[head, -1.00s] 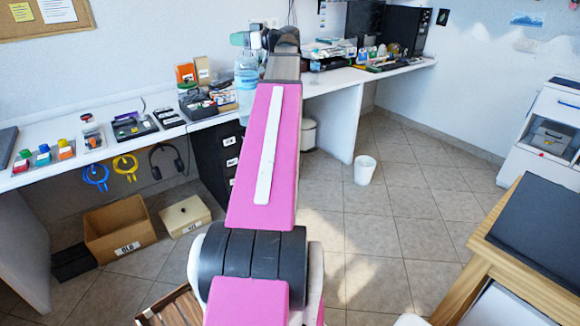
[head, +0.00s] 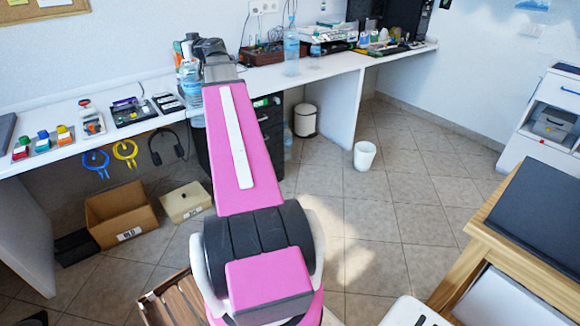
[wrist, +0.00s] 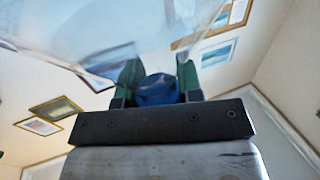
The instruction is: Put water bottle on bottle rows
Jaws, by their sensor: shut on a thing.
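My gripper (wrist: 158,76) is shut on the blue cap of a clear water bottle (wrist: 120,28). In the wrist view the green-grey fingers stand on both sides of the cap, and the clear body fills the top. In the head view the held bottle (head: 191,82) hangs upright at the left of my pink arm, by the desk's front edge; I cannot tell whether it touches the desk. My arm partly hides the gripper. Another water bottle (head: 291,52) stands upright on the desk further back. I cannot make out any bottle rows.
The white desk (head: 330,68) runs along the wall, with a tray of items (head: 133,111) at left and a dark box (head: 262,53) further back. Below are a cardboard box (head: 122,213), a cream box (head: 185,202) and bins.

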